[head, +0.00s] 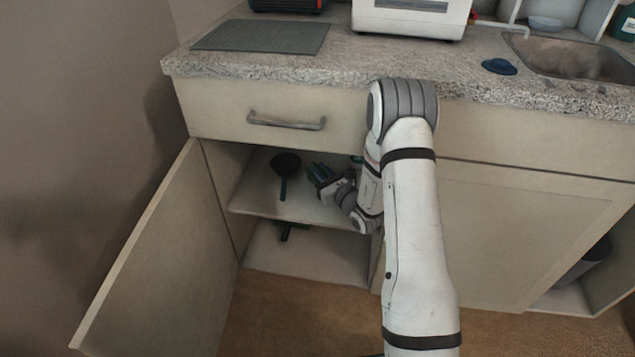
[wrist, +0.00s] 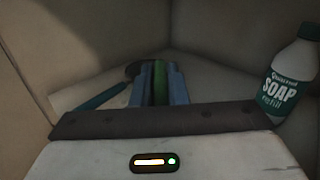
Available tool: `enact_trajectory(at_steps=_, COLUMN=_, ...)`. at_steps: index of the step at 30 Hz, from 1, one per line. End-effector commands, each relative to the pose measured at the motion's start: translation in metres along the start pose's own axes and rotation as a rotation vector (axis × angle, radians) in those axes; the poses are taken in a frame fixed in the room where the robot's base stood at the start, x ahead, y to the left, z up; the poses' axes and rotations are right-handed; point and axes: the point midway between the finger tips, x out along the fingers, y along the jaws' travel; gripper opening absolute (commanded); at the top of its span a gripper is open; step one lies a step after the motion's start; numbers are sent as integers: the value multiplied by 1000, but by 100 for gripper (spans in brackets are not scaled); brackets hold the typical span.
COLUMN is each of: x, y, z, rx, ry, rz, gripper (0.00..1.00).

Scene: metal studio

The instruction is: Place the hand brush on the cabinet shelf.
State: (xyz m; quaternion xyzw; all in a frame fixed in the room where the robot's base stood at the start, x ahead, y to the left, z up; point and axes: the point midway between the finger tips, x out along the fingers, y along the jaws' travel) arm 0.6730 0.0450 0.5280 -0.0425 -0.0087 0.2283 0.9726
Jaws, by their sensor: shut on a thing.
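My gripper (head: 319,174) is inside the open cabinet, just over the upper shelf (head: 315,212). In the wrist view its two blue fingers (wrist: 160,84) are shut on a narrow green thing, which I take to be the hand brush (wrist: 160,72). Only a strip of it shows between the fingers; the rest is hidden, and I cannot tell whether it touches the shelf.
A dark round-headed thing with a teal handle (head: 285,164) lies on the shelf to the left; its handle (wrist: 101,97) shows in the wrist view. A soap bottle (wrist: 290,78) stands right. The cabinet door (head: 160,260) is open left. A drawer (head: 230,112) is above.

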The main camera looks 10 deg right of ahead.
Motion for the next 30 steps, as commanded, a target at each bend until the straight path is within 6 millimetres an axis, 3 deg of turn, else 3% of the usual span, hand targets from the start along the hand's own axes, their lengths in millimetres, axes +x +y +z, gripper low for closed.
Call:
enact_trajectory(at_steps=6, x=1, y=1, z=-36, rx=0, ry=0, rz=-1, gripper=0)
enact_trajectory(at_steps=18, x=2, y=0, z=-38, rx=0, ry=0, rz=-2, gripper=0)
enact_trajectory(at_steps=19, x=2, y=0, z=-37, rx=0, ry=1, rz=-2, gripper=16)
enact_trajectory(at_steps=26, x=2, y=-1, z=-37, rx=0, ry=1, rz=-2, gripper=34)
enact_trajectory(at_steps=30, x=2, y=-1, z=-37, rx=0, ry=1, rz=-2, gripper=35)
